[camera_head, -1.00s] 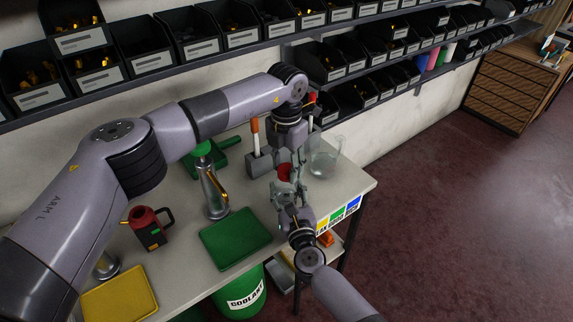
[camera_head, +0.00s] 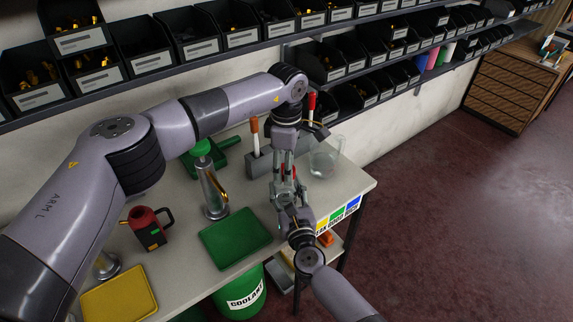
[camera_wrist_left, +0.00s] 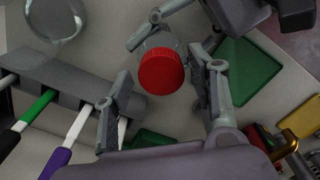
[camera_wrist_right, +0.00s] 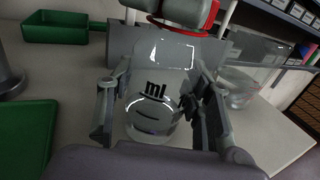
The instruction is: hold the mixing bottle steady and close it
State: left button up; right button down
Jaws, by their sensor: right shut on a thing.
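The mixing bottle (camera_wrist_right: 158,95), clear with "ml" marking, stands upright at the right end of the table. Its red cap (camera_wrist_left: 161,71) shows from above in the left wrist view; a small part shows in the head view (camera_head: 288,171). I cannot tell whether the cap is seated. My right gripper (camera_wrist_right: 155,103) is shut on the bottle's body, one finger on each side. My left gripper (camera_head: 286,178) points down over the bottle from above. In the left wrist view its fingers (camera_wrist_left: 166,88) stand apart on both sides of the cap, with gaps visible. In the head view it hides most of the bottle.
A grey holder (camera_head: 258,164) with pens stands behind the bottle, and a glass beaker (camera_head: 323,163) is close at its right.

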pick_arm(q)
jog(key=shift+o, duration=0.9)
notch_tip(320, 180, up, 12)
pick_arm(e)
jog(key=c, duration=0.7)
grip_release()
